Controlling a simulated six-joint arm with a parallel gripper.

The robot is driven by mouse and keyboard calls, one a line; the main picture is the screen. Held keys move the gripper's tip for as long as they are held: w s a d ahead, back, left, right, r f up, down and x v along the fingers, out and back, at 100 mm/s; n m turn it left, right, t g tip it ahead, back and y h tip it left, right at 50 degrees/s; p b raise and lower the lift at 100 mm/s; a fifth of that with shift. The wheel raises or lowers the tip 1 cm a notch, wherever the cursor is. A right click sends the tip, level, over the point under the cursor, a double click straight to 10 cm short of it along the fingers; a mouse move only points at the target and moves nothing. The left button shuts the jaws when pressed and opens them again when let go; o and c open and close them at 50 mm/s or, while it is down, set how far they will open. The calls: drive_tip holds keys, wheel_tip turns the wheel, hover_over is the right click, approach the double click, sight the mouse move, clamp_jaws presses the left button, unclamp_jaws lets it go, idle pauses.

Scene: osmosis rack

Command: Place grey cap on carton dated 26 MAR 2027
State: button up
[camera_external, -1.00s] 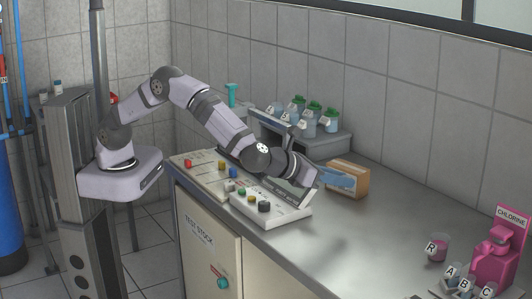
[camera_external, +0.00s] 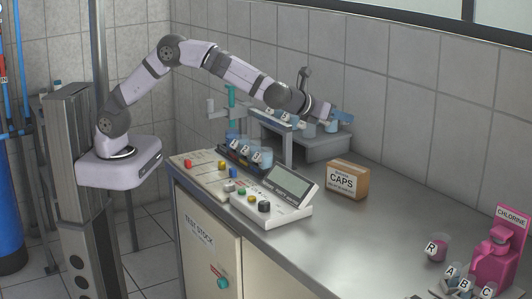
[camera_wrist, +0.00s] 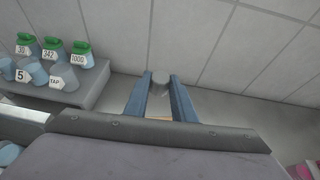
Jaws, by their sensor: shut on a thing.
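A brown carton (camera_external: 347,181) with a white label reading "CAPS" stands on the bench to the right of the meter; its smaller print is too small to read. In the wrist view, a small tan patch (camera_wrist: 159,118) shows low between the fingers. My gripper (camera_external: 346,117) is raised above and behind the carton, in front of the wall. In the wrist view my blue fingers (camera_wrist: 161,80) are shut on a small round grey cap (camera_wrist: 160,86) at their tips. The cap is too small to make out in the external view.
A grey shelf (camera_wrist: 86,98) carries several labelled blue containers, some green-topped. A pink chlorine jug (camera_external: 494,258) and small cups are at right. The bench middle is clear.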

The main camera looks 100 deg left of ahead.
wheel_tip(320, 180, up, 2)
drive_tip(key=a, duration=0.3)
drive_tip(key=m+t+h, duration=0.3)
drive_tip(key=m, duration=0.1)
hover_over(343, 167)
drive_tip(key=shift+f, duration=1.85)
drive_tip(key=shift+f+p, duration=0.55)
drive_tip(key=shift+f, duration=4.4)
drive_tip(key=shift+f+b, duration=0.2)
drive_tip(key=shift+b, duration=0.1)
drive_tip(key=o, duration=1)
drive_tip(key=shift+r, duration=0.1)
drive_tip(key=shift+r+p, duration=0.15)
drive_tip(key=shift+p, duration=0.2)
drive_tip(key=b+v, duration=0.3)
drive_tip(key=v, duration=0.9)
drive_tip(key=shift+a+r, duration=0.15)
